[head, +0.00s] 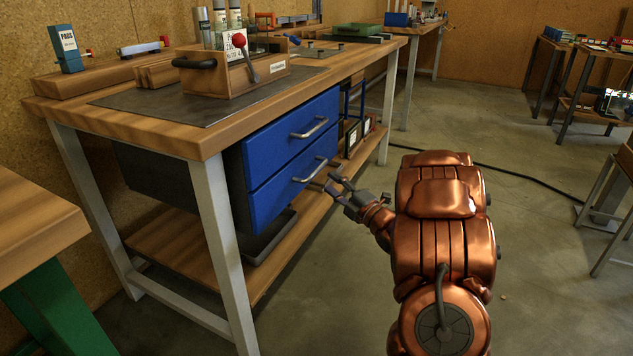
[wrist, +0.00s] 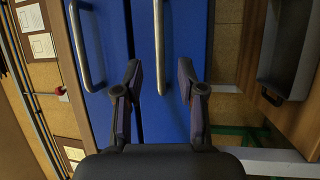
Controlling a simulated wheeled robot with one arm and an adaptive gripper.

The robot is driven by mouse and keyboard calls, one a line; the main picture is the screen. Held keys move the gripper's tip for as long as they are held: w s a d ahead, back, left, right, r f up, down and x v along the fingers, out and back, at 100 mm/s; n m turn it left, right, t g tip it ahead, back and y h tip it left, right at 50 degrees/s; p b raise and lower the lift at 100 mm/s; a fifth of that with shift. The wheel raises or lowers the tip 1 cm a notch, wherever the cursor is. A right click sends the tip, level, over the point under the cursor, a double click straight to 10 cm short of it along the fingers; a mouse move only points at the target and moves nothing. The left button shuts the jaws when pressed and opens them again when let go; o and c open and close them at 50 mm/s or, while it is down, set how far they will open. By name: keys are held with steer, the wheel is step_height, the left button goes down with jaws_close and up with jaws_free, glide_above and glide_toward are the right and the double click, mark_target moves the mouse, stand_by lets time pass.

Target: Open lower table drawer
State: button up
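The lower table drawer (head: 290,182) is blue with a metal bar handle (head: 309,171). It sits under the workbench, below the blue upper drawer (head: 285,135), and both fronts look about flush. My gripper (head: 326,178) is at the lower handle, in front of the drawer. In the wrist view the picture is turned sideways, and the lower handle (wrist: 163,45) runs between the two spread fingers of my gripper (wrist: 160,74). The fingers stand apart on either side of the bar, with gaps showing. The upper handle (wrist: 83,45) lies outside the fingers.
The wooden workbench (head: 215,140) has a light metal leg (head: 222,255) left of the drawers. A wooden lower shelf (head: 180,240) runs beneath, with a dark tray (head: 268,240) on it. A black cable (head: 530,178) crosses the floor. The floor right of my arm is open.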

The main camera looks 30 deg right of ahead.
mark_target(317, 168)
steer(key=shift+b+x, duration=1)
steer(key=shift+x, duration=2.85)
steer(key=shift+c, duration=0.2)
jaws_close()
